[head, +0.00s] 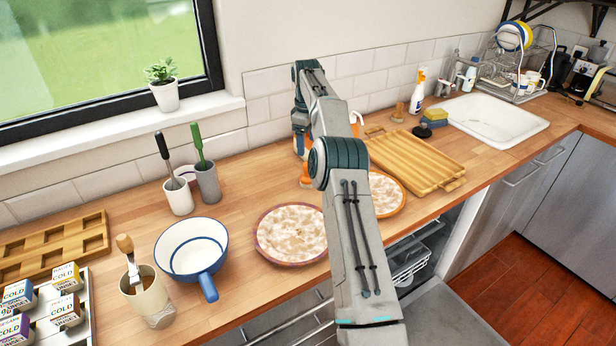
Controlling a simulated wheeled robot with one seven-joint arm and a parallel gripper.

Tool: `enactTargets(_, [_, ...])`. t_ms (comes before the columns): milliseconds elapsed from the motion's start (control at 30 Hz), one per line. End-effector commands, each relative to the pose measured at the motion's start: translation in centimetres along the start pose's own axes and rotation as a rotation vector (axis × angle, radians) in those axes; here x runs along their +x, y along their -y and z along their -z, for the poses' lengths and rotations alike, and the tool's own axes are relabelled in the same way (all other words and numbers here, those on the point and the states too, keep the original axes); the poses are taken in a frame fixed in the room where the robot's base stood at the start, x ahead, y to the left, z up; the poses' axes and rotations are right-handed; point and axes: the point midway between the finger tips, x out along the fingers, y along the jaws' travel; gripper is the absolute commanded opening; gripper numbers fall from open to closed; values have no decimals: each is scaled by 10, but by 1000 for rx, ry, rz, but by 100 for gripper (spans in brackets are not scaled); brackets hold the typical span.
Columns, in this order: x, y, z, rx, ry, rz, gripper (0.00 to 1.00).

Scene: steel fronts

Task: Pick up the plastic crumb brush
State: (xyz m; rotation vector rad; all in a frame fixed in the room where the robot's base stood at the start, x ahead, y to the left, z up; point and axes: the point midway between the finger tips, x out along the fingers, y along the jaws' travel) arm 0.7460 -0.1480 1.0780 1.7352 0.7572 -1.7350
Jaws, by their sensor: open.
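I cannot tell for sure which thing is the plastic crumb brush. A black-handled utensil (163,147) stands upright in a white cup (179,198) on the counter by the wall. A green-handled utensil (197,139) stands in a grey cup (207,183) beside it. A wooden-handled brush (126,246) leans in a beige cup (146,297) at the front left. My gripper (301,148) is open at the far end of my arm, over the back of the counter, right of the cups. It is small and partly hidden by my arm, as is an orange-brown thing (306,178) below it.
A blue-rimmed white pan (192,250) and two pie-like plates, one left of my arm (291,232) and one right (388,192), fill the middle counter. A wooden tray (415,160) and sink (497,118) lie right. An open dishwasher (405,262) is below.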

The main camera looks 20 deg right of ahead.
Motion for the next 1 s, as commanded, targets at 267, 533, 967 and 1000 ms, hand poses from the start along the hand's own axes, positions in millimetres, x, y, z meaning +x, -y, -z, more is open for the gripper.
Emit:
enactTargets(267, [50,1,-1,1,2,3,74])
enactTargets(533, [76,0,-1,2,0,1,74])
enactTargets(967, [125,0,-1,1,0,0,74])
enactTargets(1000, [127,0,-1,1,0,0,74])
